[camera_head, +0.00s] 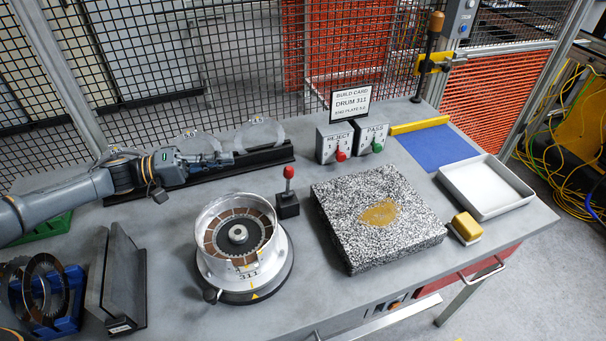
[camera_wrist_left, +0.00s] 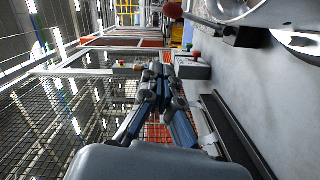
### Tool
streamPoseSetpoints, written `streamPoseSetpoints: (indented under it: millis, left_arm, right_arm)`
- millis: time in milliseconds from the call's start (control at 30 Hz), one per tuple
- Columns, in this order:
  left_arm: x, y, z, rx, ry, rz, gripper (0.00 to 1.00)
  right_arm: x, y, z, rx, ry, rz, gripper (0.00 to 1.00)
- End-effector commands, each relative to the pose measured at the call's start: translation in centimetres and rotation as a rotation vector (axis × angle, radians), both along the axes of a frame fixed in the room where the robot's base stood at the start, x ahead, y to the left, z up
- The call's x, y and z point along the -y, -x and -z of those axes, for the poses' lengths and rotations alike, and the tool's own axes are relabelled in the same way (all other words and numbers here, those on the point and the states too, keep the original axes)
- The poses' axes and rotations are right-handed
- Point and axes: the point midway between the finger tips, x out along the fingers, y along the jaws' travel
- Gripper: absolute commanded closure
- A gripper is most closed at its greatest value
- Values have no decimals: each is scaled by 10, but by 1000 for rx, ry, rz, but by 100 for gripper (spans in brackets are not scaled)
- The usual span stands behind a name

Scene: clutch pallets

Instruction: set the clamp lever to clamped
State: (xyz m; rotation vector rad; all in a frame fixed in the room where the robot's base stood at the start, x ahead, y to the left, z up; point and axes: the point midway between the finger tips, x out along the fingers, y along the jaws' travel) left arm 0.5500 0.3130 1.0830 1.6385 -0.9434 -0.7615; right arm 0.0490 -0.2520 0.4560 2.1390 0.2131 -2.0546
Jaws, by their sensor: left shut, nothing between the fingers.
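A lever with a red knob (camera_head: 289,173) stands nearly upright on a small black block (camera_head: 288,206), just right of the drum fixture; no label on it shows. It also shows in the left wrist view as a dark block (camera_wrist_left: 240,37) with a rod and red ball. A round fixture (camera_head: 243,277) holds the silver drum (camera_head: 208,225) marked 311; a black-knobbed handle (camera_head: 211,295) sticks out at its front left. My left gripper (camera_head: 231,158) is shut and empty, behind the drum and left of the red-knobbed lever, apart from it. My right gripper is out of view.
A black rail (camera_head: 270,157) holding clear discs lies near my left gripper. The reject box (camera_head: 330,147) and pass box (camera_head: 374,135) stand behind a speckled stone plate (camera_head: 350,205). A white tray (camera_head: 520,190) is at right. Mesh fencing (camera_head: 250,70) closes the back.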

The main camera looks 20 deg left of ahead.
Motion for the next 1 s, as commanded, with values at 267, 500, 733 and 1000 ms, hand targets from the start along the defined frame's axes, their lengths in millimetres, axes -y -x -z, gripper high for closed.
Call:
streamPoseSetpoints:
  millis: [267,500,733,1000]
  left_arm:
    - [-1,0,0,0,-1,-1,100]
    - [14,-8,-3,1,3,1,100]
    - [56,-31,-4,2,3,3,100]
    - [97,-38,2,-5,1,1,100]
  right_arm:
    - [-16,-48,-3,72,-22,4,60]
    - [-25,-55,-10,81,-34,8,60]
    - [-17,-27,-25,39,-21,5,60]
    - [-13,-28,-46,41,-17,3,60]
